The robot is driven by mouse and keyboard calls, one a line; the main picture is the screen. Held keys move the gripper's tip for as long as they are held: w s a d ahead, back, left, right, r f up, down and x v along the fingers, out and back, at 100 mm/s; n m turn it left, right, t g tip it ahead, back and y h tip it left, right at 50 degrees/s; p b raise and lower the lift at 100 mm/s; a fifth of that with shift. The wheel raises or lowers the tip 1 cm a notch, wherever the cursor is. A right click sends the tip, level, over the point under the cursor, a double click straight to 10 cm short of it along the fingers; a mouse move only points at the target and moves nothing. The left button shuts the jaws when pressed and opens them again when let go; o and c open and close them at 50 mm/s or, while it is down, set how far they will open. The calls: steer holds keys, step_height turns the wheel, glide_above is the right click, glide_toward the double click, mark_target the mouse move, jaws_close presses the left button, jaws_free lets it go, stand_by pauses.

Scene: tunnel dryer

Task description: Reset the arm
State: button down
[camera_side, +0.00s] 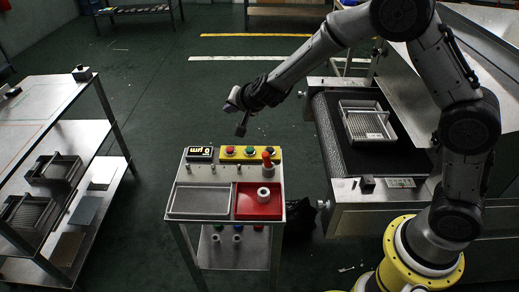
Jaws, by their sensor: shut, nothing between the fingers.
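My gripper (241,124) is shut and empty. It hangs in the air behind and above a small metal stand (181,205), and its fingers point down. My grey and black arm reaches to it from the right. The gripper touches nothing that I can see. Its fingertips are small and dark in this view.
The stand has a yellow button panel (265,154), a display (199,154), a grey tray (201,214) and a red tray (258,215). A dark conveyor (352,163) at right carries a wire basket (364,106). A shelf rack (58,87) stands at left. Open floor lies between.

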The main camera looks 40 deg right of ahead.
steer(key=s+d+r+n+t+y, duration=0.1)
steer(key=s+r, duration=0.1)
steer(key=r, duration=0.6)
steer(key=s+d+r+t, duration=0.1)
steer(key=s+r+t, duration=0.15)
steer(key=r, duration=0.55)
steer(key=s+r+n+y, duration=0.2)
steer(key=s+r+n, duration=0.2)
steer(key=s+r, duration=0.5)
steer(key=s+f+n+g, duration=0.3)
steer(key=s+f+n, duration=0.1)
steer(key=s, duration=1.1)
steer(key=s+d+f+n+g, duration=0.1)
steer(key=s+d+f+g, duration=0.1)
steer(key=s+f, duration=0.3)
steer(key=s+d+f+n+g+h, duration=0.1)
steer(key=s+f+g, duration=0.2)
steer(key=s+f, duration=0.2)
steer(key=shift+s+d, duration=0.35)
steer(key=shift+s, duration=0.8)
